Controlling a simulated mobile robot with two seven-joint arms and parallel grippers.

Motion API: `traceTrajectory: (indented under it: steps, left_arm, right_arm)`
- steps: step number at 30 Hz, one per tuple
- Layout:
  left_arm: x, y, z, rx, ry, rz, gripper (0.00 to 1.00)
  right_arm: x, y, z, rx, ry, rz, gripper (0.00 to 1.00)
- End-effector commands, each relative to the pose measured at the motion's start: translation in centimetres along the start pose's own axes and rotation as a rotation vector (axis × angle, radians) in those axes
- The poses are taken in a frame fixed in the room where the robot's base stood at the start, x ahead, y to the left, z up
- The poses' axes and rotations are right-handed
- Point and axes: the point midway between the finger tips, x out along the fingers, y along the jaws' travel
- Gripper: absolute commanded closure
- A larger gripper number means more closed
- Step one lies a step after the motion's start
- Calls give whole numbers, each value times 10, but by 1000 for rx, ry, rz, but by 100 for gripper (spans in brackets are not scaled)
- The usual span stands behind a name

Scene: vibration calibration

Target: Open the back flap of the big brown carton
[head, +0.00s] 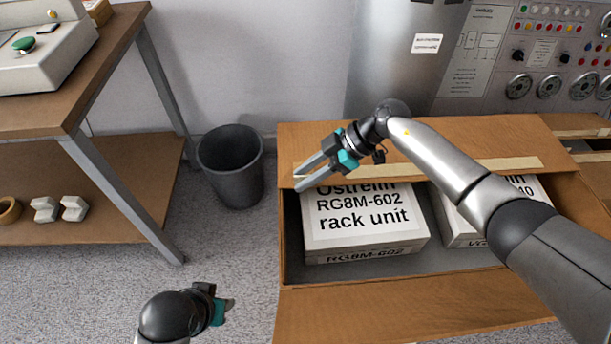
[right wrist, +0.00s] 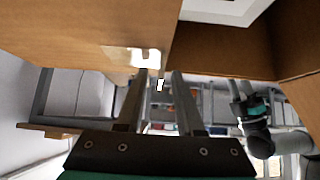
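The big brown carton (head: 283,245) stands open at the front, with its front flap (head: 400,308) folded outward. Its back flap (head: 300,140) slants over the rear of the opening, with a pale tape strip along its near edge. My right gripper (head: 298,181) is at the left end of that edge, fingers apart. In the right wrist view the flap (right wrist: 85,30) comes close to the open fingertips (right wrist: 160,76); I cannot tell whether they touch. My left gripper (head: 222,308) is low, left of the carton; its fingers are unclear. It also shows in the right wrist view (right wrist: 243,95).
White labelled boxes (head: 365,225) lie inside the carton, partly under the back flap. A dark bin (head: 232,170) stands left of the carton. A wooden bench (head: 75,95) is at left, and a control panel (head: 540,55) is behind.

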Motion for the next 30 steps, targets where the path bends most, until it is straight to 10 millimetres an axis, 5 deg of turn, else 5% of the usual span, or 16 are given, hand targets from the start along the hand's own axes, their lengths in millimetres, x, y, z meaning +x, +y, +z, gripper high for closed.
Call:
traceTrajectory:
  steps: [8,18,30]
  left_arm:
    - [-1,0,0,0,1,0,64]
    - [-1,0,0,0,1,0,64]
    - [0,0,0,0,1,0,64]
  right_arm:
    - [1,0,0,0,-1,0,64]
    - [0,0,0,0,-1,0,100]
    - [0,0,0,0,-1,0,100]
